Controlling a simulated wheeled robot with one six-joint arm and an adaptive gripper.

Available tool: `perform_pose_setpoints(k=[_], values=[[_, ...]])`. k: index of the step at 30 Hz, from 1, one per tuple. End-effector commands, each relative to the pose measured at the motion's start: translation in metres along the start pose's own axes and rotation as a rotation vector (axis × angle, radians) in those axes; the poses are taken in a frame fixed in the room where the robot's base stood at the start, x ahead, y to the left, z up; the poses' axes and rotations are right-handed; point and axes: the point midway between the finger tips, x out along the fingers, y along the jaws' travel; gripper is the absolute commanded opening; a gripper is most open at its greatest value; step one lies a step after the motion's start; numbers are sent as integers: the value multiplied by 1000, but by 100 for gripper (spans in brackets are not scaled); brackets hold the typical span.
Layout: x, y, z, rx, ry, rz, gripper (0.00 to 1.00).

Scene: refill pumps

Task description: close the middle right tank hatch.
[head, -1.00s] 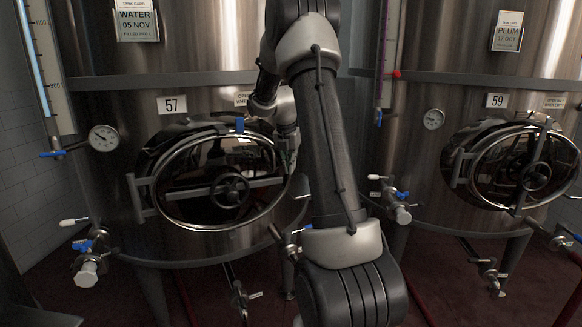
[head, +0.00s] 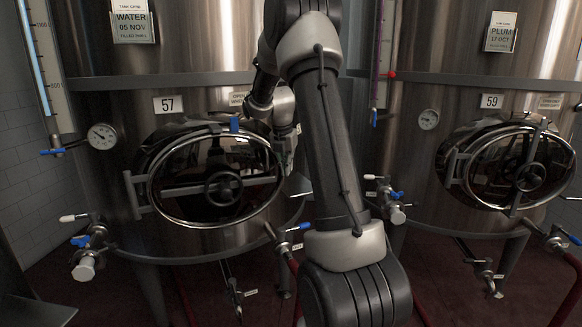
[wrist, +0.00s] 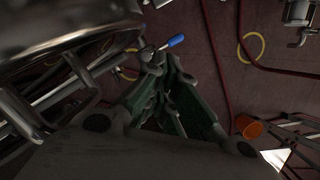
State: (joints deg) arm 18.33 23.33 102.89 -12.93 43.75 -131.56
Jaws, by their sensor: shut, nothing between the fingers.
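The hatch on the tank numbered 57 is an oval, steel-rimmed door (head: 212,225) with a dark handwheel, left of my arm in the head view. The door covers most of its opening, with the dark collar showing behind its upper left. I cannot tell whether it sits flush. My gripper (head: 290,158) is at the door's right edge, partly hidden by my arm; contact is unclear. In the wrist view my gripper's green-padded fingers (wrist: 165,88) are together and empty, with a large curved metal rim (wrist: 75,38) close at the upper left.
A similar hatch (head: 507,168) is on tank 59 at the right. Blue-handled valves (head: 290,233) and pipes stick out below the hatches. In the wrist view, red hoses (wrist: 207,40) and an orange cup-like object (wrist: 249,127) show over the dark red floor.

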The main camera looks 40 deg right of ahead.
Motion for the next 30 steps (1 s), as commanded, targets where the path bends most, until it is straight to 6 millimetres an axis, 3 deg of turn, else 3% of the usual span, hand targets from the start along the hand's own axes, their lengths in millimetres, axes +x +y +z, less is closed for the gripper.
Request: perform_pose_setpoints(k=[8, 21, 30], values=[[-26, -3, -1, 1, -1, 0, 0], [-89, -15, 4, 2, 1, -2, 0], [-99, -17, 4, 2, 2, -3, 0]])
